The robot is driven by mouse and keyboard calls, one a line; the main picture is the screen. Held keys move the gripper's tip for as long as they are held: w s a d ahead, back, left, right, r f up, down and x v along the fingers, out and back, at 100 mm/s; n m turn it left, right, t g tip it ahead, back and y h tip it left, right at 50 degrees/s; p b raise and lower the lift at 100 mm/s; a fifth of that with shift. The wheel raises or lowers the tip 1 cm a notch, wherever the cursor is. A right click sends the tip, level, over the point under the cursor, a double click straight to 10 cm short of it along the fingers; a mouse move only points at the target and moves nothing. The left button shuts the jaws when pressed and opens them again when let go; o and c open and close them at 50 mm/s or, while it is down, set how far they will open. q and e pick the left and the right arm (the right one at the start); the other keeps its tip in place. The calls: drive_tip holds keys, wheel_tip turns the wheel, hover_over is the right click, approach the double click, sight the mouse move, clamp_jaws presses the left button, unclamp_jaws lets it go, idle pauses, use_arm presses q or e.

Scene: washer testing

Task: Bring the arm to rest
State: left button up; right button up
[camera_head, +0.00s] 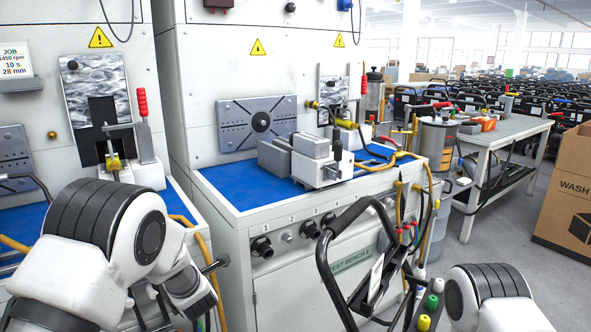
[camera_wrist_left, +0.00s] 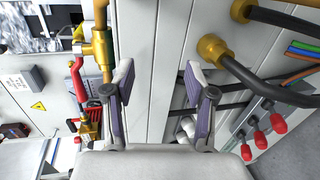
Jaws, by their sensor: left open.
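My left arm (camera_head: 110,225) comes in from the left in the head view, bent in front of the left test bench. Its end reaches down toward the bottom edge, and the fingers cannot be made out clearly there. In the left wrist view my left gripper (camera_wrist_left: 158,95) is open, with nothing between its two fingers. Behind the fingers are pale cabinet panels. Part of my right arm (camera_head: 490,295) shows at the bottom right of the head view; its gripper is out of view.
Test bench 2 (camera_head: 235,221) has a blue mat with grey blocks and a fixture. A black handle (camera_head: 350,215) rises in front of it. In the left wrist view, brass fittings and a red-handled valve (camera_wrist_left: 77,80) are left; hoses and red knobs (camera_wrist_left: 262,138) are right.

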use_arm(q)
drive_tip(key=s+f+m+g+h, duration=0.7)
drive_tip(key=s+f+m, duration=1)
drive_tip(key=s+f, duration=1)
drive_tip(key=s+d+f+m+g, duration=0.2)
drive_tip(key=s+m+g, duration=0.15)
drive_tip(key=s, duration=0.55)
drive_tip(key=s+d+f+m+g, duration=0.2)
drive_tip(key=s+m, duration=0.2)
drive_tip(key=s, duration=0.6)
wheel_tip(320, 180, up, 15)
drive_tip(key=s+h+p, duration=0.1)
drive_tip(key=p, duration=1.3)
drive_tip(key=shift+s, duration=0.15)
